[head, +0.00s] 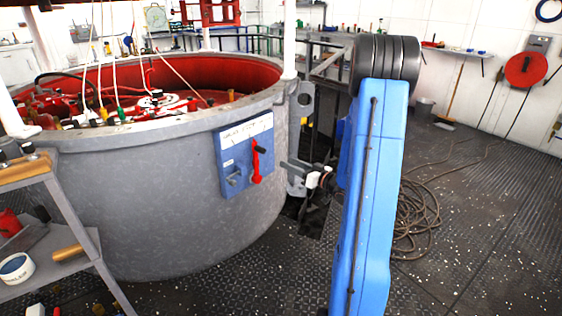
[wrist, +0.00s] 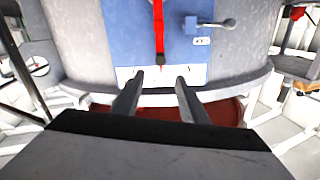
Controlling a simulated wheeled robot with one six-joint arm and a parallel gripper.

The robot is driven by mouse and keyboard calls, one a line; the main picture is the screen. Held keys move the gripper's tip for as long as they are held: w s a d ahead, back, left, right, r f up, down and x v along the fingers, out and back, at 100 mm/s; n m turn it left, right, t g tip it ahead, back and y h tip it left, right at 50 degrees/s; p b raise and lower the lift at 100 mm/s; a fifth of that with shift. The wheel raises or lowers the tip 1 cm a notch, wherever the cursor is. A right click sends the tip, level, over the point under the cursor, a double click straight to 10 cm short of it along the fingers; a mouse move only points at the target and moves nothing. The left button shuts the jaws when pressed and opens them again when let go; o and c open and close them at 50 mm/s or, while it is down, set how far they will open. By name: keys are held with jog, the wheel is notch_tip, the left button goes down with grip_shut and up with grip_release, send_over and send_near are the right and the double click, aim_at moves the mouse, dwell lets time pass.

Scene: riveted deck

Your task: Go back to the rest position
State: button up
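My gripper (wrist: 160,78) is open in the wrist view, its two dark fingers apart with nothing between them. In the head view my gripper (head: 293,178) shows beside the grey tank, partly hidden by my blue arm. It is to the right of a blue panel (head: 232,178) on the tank wall. In the wrist view, the panel (wrist: 128,30) and the red handle (wrist: 158,25) appear upside down, beyond the fingertips. The fingers look clear of the handle.
The round grey tank (head: 150,200) with a red inside fills the left. A shelf (head: 85,240) with a tub and tools stands at the near left. Coiled hose (head: 416,215) lies on the deck behind my arm. The deck (head: 490,245) at right is mostly open.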

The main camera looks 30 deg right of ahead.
jog(key=s+a+r+m+g+h, duration=0.1)
jog(key=s+a+r+g+h, duration=0.35)
jog(key=a+r+h, duration=0.45)
jog(key=s+a+g+y, duration=0.1)
jog(key=s+a+g, duration=0.1)
jog(key=s+a, duration=0.4)
jog(key=s+a+r+g+y, duration=0.1)
jog(key=s+a, duration=0.5)
jog(key=s, duration=0.8)
jog(key=s+a+g+y, duration=0.2)
jog(key=s+a+g, duration=0.3)
jog(key=s, duration=0.6)
jog(key=shift+a+r, duration=0.2)
jog(key=shift+a, duration=0.35)
jog(key=shift+w, duration=0.1)
